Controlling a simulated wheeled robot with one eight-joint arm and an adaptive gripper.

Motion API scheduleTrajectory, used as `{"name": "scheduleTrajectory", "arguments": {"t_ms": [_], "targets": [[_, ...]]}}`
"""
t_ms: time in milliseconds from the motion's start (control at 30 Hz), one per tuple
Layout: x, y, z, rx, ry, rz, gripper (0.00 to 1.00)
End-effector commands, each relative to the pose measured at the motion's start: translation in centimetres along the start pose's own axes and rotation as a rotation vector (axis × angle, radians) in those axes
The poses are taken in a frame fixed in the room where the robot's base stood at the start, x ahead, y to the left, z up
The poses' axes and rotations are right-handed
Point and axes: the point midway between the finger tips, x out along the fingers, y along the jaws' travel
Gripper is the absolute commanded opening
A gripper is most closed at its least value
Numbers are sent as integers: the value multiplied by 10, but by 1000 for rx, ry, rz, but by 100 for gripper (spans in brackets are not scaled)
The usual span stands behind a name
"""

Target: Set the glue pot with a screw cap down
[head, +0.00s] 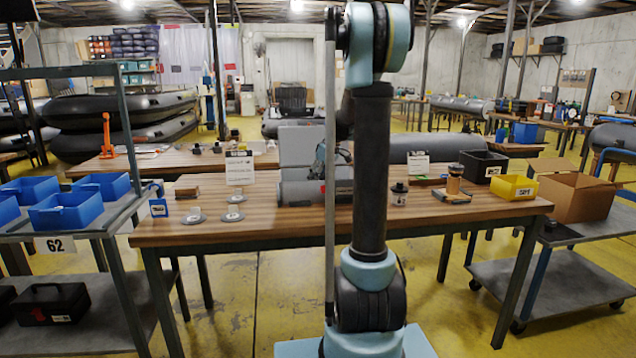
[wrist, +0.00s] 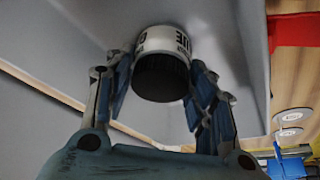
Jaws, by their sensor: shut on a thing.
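The glue pot (wrist: 164,42) is between the fingers of my gripper (wrist: 160,76) in the wrist view. It has a white band with dark lettering, and its dark, ribbed end faces the camera. My gripper is shut on its sides. A large smooth grey surface (wrist: 60,60) lies behind the pot; I cannot tell whether they touch. In the head view my gripper (head: 322,160) shows small beside the grey inflatable piece (head: 298,145) over the workbench (head: 270,220), partly hidden by my arm. The held pot cannot be made out there.
Another small black-capped pot (head: 398,195) stands on the bench. A brown-and-black jar (head: 453,182), yellow bin (head: 514,188) and black bin (head: 483,166) stand at the right. Grey discs (head: 194,216) and a white sign (head: 240,168) are at the left. The front strip looks bare.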

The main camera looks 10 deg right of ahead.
Motion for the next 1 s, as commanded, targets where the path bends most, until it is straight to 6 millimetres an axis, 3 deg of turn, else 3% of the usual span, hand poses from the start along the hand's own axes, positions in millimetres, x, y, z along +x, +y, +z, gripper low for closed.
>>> {"name": "scheduleTrajectory", "arguments": {"t_ms": [333,367,433,467,833,1000], "targets": [[5,1,3,2,0,1,23],[6,1,4,2,0,1,53],[5,1,4,2,0,1,69],[5,1,4,2,0,1,70],[4,1,4,2,0,1,70],[-13,1,4,3,0,1,70]]}}
